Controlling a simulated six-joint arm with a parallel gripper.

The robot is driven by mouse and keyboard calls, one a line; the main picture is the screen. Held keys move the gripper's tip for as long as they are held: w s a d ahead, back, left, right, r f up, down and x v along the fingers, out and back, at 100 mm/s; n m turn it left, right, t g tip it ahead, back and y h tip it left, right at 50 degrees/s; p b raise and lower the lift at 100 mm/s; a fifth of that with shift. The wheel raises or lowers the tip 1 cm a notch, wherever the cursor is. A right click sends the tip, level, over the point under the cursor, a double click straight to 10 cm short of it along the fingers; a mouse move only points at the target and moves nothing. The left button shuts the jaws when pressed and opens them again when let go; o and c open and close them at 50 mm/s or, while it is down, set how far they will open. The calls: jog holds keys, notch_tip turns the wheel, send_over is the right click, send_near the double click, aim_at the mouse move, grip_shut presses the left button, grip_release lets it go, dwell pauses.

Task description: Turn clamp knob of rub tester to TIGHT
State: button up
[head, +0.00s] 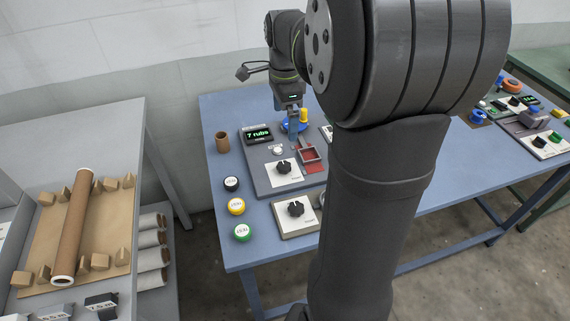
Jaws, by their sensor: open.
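The rub tester (259,180) is a grey-blue unit on the blue table, with a lit display (258,134) reading "7 rubs". On it are a black knob (284,167) on a white label plate, a light button (277,151) and a red pad in a frame (311,157). The label words are too small to read, so I cannot tell the knob's setting. My gripper (293,132) is open and points down behind the tester's controls, beyond the black knob. A blue part and a yellow part show beside it.
A second unit with a black knob (296,208) stands in front. A shelf with a brown tube (74,225) stands left. More devices (532,130) sit right.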

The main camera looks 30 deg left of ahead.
notch_tip(320, 180, up, 2)
jog(key=shift+r, duration=0.2)
jog(key=shift+c, duration=0.2)
